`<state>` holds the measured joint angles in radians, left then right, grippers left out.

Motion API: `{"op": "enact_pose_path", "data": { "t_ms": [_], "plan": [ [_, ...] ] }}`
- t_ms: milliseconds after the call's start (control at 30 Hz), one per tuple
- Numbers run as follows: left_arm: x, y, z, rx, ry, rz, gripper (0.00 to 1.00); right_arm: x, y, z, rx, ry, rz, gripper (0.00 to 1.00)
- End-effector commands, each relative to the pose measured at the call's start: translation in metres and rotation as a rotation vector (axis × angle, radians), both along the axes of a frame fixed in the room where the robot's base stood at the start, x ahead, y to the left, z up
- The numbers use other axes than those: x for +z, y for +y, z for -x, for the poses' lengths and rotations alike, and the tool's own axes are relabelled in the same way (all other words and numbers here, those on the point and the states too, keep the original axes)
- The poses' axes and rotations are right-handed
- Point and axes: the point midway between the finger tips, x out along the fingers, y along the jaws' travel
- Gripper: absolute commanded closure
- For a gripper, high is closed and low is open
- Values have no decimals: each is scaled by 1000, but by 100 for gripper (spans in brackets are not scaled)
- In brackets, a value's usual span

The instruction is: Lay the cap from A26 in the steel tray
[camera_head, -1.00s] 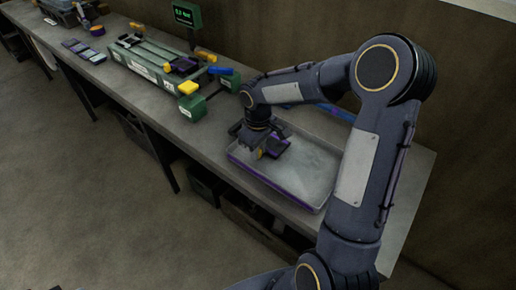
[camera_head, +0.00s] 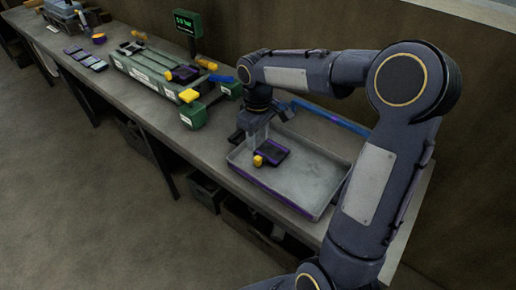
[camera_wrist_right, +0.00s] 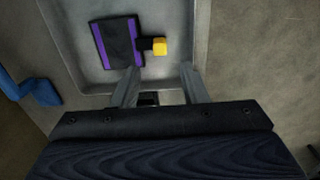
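A dark flat cap with purple edges and a yellow knob (camera_head: 272,151) lies in the left part of the shallow steel tray (camera_head: 325,209). I cannot read a label on it. In the right wrist view the cap (camera_wrist_right: 120,42) lies flat on the floor of the tray (camera_wrist_right: 78,50), with its yellow knob to the right. My right gripper (camera_head: 258,142) is just above the tray's left part, beside the cap. In the wrist view its two fingers (camera_wrist_right: 160,88) are spread, with nothing held between them, apart from the cap. My left gripper is not in view.
A green fixture (camera_head: 150,68) with a similar dark and purple piece (camera_head: 184,73) stands left of the tray. A green display (camera_head: 187,22) stands behind it. A blue bar (camera_head: 330,117) lies behind the tray. The tray's right part is clear.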

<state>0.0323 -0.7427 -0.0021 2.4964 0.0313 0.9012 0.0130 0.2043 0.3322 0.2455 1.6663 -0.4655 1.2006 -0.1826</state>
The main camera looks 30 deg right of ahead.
Motion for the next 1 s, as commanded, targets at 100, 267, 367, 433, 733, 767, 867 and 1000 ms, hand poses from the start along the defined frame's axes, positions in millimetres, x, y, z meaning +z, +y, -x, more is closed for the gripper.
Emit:
{"op": "enact_pose_path", "data": {
  "t_ms": [100, 267, 367, 433, 733, 767, 867, 1000],
  "plan": [
    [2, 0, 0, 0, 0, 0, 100, 21, 0, 0, 0, -2, -1, 60],
    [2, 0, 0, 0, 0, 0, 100, 35, 0, 1, -1, -3, 0, 60],
    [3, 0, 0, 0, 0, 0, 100, 44, 1, 13, -21, -23, -11, 60],
    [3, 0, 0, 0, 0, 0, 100, 54, 3, 32, -55, -55, -28, 60],
    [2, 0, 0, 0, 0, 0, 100, 64, 33, 159, -331, -273, -246, 60],
    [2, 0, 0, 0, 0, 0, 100, 62, 37, 169, -360, -293, -274, 60],
    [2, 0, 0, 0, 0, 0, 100, 52, 50, 195, -439, -344, -359, 60],
    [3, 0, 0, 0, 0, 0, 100, 41, 62, 214, -505, -384, -438, 60]
  ]
}}
